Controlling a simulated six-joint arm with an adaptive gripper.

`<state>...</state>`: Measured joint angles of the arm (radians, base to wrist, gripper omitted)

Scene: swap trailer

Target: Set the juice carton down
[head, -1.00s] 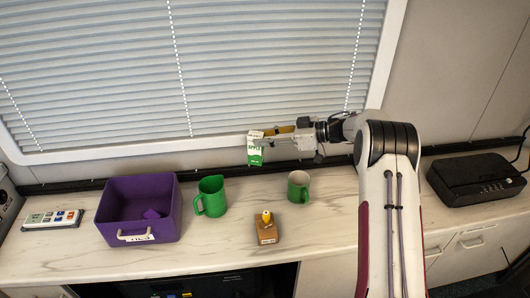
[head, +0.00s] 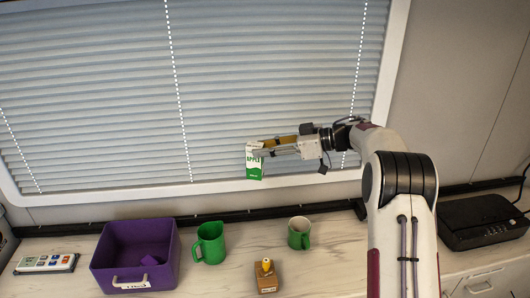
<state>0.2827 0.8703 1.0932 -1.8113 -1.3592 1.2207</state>
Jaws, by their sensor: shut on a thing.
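The juice carton (head: 254,163) is small, white and green, with apple lettering. My gripper (head: 268,150) is shut on it and holds it nearly upright, in front of the window blind and above the back of the counter (head: 345,265). The carton is clear of the counter and touches nothing but my gripper. The fingers reach it from the right and partly cover its right side.
A purple bin (head: 107,258) with a purple thing inside, a green jug (head: 211,243), a green mug (head: 299,233) and a wooden block (head: 266,283) with a yellow top stand below. A remote-like panel (head: 46,263) lies left; a black box (head: 484,221) stands right.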

